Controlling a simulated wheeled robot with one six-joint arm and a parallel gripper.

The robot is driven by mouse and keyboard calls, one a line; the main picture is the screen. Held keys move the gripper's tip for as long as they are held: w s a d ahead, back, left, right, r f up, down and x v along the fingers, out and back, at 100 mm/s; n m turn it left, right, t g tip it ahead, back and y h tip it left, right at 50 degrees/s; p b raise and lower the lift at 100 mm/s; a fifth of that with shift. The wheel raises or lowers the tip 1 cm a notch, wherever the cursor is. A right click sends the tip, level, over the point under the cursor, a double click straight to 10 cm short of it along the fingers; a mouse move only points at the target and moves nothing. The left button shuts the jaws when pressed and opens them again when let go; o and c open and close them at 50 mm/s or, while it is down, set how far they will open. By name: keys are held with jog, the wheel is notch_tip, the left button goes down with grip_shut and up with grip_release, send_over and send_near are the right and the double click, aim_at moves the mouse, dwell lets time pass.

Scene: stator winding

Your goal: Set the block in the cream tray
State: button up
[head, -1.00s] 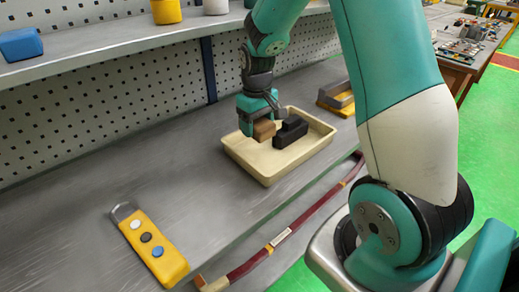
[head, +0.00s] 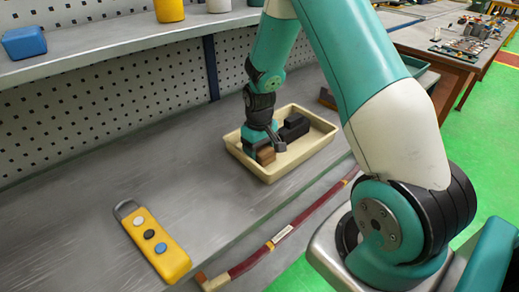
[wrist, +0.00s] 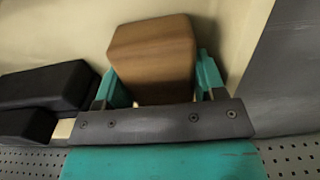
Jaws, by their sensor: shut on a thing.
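The brown wooden block (head: 266,156) is between the fingers of my gripper (head: 262,150), inside the walls of the cream tray (head: 268,175). In the wrist view the block (wrist: 153,55) fills the space between the two teal fingertips of my gripper (wrist: 155,85), which is shut on it. The block is low in the tray's left part; I cannot tell whether it touches the floor. A black stepped object (head: 294,127) lies in the tray beside the block, and it also shows at the left of the wrist view (wrist: 45,85).
A yellow pendant with coloured buttons (head: 160,250) lies on the grey bench at front left. A dark red hose (head: 300,220) runs along the bench's front edge. A shelf above holds a blue box (head: 24,42) and a yellow container (head: 169,10). The bench left of the tray is clear.

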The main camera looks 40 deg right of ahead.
jog(key=o, duration=0.8)
jog(key=shift+f, duration=0.1)
jog(key=shift+c, duration=0.2)
notch_tip(320, 180, up, 12)
jog(key=b, duration=0.1)
jog(key=s+a+r+n+y, duration=0.1)
jog(key=s+a+r+n, duration=0.1)
jog(key=s+a+r, duration=0.55)
jog(key=s+a+r+n+y, duration=0.2)
jog(key=s+a, duration=0.3)
jog(key=a, duration=0.5)
jog(key=s+a+r+n+y, duration=0.1)
jog(key=s+a+r+n, duration=0.1)
jog(key=s+a, duration=0.3)
jog(key=s, duration=0.4)
jog(key=shift+s+a+n, duration=0.3)
jog(key=shift+s+a, duration=0.05)
jog(key=shift+s, duration=0.05)
